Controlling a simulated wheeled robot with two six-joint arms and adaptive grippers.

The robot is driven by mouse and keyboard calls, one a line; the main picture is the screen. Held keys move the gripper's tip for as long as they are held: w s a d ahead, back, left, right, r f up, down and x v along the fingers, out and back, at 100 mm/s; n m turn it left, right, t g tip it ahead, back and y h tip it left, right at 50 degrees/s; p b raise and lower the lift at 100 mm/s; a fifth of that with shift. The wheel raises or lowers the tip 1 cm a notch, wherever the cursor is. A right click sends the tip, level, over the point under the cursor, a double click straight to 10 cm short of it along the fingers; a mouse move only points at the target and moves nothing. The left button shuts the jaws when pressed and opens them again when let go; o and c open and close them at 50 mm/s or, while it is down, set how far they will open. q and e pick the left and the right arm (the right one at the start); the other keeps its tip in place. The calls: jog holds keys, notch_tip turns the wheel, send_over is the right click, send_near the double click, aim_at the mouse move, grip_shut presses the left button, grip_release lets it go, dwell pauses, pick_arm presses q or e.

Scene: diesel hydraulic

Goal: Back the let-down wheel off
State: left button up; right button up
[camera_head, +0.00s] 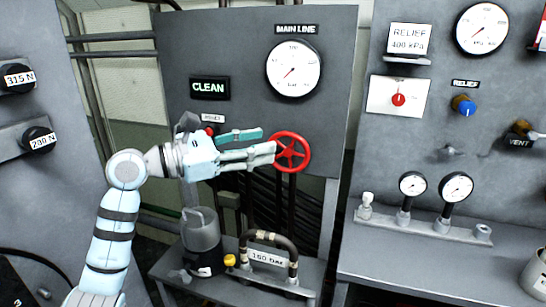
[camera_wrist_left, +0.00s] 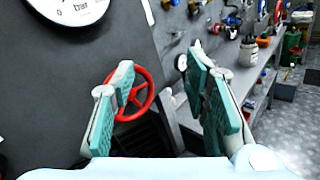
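The red handwheel (camera_head: 291,152), the likely let-down wheel, is upright on the grey panel below the MAIN LINE gauge (camera_head: 293,69). My left gripper (camera_head: 267,140) is open and empty beside it, with the lower finger's tip close to or overlapping the wheel's left rim. In the left wrist view, the wheel (camera_wrist_left: 147,94) is partly hidden behind the left finger of my gripper (camera_wrist_left: 161,62), and the gap between the fingers lies mostly to its right. I cannot tell whether the finger touches the rim. My right gripper is in neither view.
A clear-topped jar (camera_head: 201,229) and a hose loop marked 150 bar (camera_head: 268,255) are on the shelf below. A relief panel (camera_head: 399,96) with knobs and gauges stands to the right.

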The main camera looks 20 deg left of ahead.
aim_at(276, 141)
pick_arm(q)
jog(key=w+a+y, duration=0.1)
jog(key=a+y, duration=0.5)
jog(key=a, duration=0.2)
jog(key=shift+m, duration=0.3)
jog(key=x, duration=0.4)
jog(key=p+x, duration=0.1)
jog(key=x, duration=0.9)
jog(key=shift+w+d+r, duration=0.15)
jog(key=shift+w+d, duration=0.05)
jog(key=shift+d, duration=0.1)
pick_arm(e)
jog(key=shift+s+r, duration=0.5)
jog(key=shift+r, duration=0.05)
pick_arm(q)
jog(key=shift+c, duration=0.5)
jog(key=c, duration=0.7)
jog(key=shift+a, duration=0.1)
grip_shut()
